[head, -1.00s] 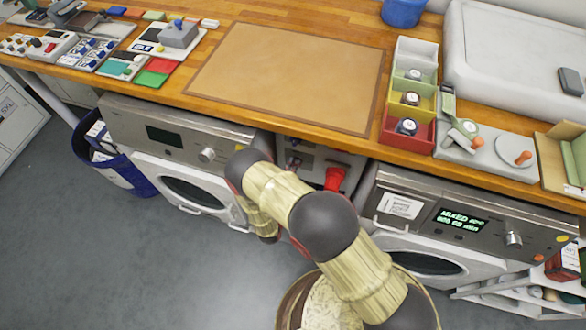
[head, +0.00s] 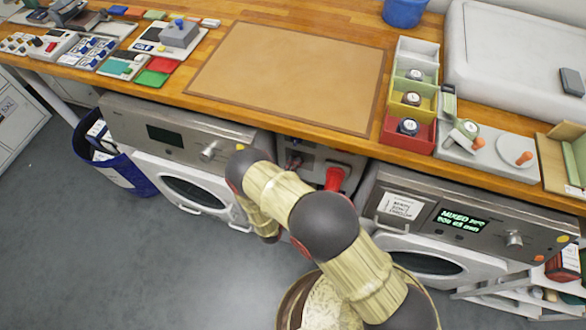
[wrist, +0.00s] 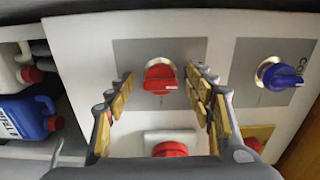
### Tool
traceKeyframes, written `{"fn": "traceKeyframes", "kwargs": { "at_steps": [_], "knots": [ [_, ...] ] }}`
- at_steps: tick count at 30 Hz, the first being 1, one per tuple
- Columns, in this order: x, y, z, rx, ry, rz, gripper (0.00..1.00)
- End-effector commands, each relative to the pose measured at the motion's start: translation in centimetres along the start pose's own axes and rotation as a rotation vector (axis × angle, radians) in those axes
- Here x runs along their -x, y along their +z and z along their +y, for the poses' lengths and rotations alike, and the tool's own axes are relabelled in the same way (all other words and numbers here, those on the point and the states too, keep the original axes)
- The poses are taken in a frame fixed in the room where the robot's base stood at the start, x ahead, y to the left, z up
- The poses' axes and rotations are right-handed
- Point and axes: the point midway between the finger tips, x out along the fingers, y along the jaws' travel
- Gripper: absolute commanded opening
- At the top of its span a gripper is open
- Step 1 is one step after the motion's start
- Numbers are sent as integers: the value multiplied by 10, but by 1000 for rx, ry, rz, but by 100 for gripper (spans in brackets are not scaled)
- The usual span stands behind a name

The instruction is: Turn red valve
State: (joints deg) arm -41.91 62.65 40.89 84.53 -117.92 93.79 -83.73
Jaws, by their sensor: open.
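The red valve (wrist: 160,77) is a round red knob with a raised grip bar, on a grey plate of a pale panel in the wrist view. My gripper (wrist: 160,98) is open, with one finger on each side of the red valve; I see no clear contact. A blue valve (wrist: 283,75) of similar shape sits on its own grey plate to the right. In the head view my arm hides my gripper, and the valve panel (head: 313,160) shows only in part between the two front-loading machines.
A red knob on a white base (wrist: 170,149) is close below the fingers in the wrist view.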

Motion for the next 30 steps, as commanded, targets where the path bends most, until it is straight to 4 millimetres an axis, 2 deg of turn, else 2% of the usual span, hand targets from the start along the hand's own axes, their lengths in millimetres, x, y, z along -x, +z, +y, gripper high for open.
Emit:
{"fn": "traceKeyframes", "kwargs": {
  "at_steps": [5, 8, 15, 21, 30],
  "knots": [
    [9, 1, 0, 1, 0, -3, 53],
    [24, 2, 0, 0, 0, -5, 53],
    [72, 2, 0, 1, 1, -6, 53],
    [103, 2, 0, 0, 0, -4, 53],
    [120, 0, 0, 1, 0, -1, 53]
  ]
}}
